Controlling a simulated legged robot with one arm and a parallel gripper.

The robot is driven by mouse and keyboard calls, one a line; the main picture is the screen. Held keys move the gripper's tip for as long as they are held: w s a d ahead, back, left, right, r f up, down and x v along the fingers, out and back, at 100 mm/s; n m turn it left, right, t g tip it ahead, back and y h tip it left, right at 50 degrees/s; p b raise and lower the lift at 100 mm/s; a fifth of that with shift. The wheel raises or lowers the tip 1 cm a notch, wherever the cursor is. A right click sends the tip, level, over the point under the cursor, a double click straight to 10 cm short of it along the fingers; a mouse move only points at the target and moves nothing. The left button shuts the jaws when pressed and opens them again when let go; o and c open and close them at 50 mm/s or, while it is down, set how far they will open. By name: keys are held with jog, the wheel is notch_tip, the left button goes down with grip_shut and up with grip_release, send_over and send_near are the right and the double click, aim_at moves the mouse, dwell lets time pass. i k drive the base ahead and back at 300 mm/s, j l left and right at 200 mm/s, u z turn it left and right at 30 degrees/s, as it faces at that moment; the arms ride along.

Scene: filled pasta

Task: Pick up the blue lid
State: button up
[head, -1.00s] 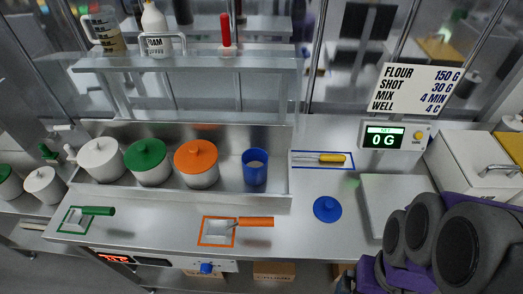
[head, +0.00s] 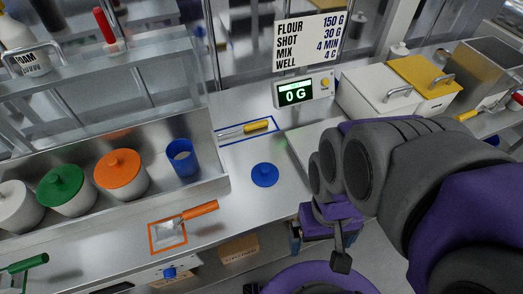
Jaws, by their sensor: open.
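The blue lid (head: 265,175) lies flat on the steel counter, knob up, in the middle of the head view. The open blue container (head: 181,160) stands to its left in the steel rack, without a lid on it. My gripper (head: 320,243) is below and right of the lid, near the counter's front edge. It is apart from the lid, with dark fingers pointing down and nothing seen between them. My arm hides part of the counter on the right.
A yellow-handled tool (head: 255,127) lies behind the lid in a blue outline. An orange-handled scoop (head: 190,214) lies to the front left. A scale display (head: 297,93) stands behind its plate (head: 305,145). Counter around the lid is clear.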

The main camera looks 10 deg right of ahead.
aim_at(265, 174)
jog(key=j+z, duration=0.1)
jog(key=j, duration=0.35)
jog(key=k+j+z, duration=0.1)
jog(key=j, duration=0.3)
jog(key=k+j+z, duration=0.1)
jog(key=j, duration=0.3)
jog(key=k, duration=0.05)
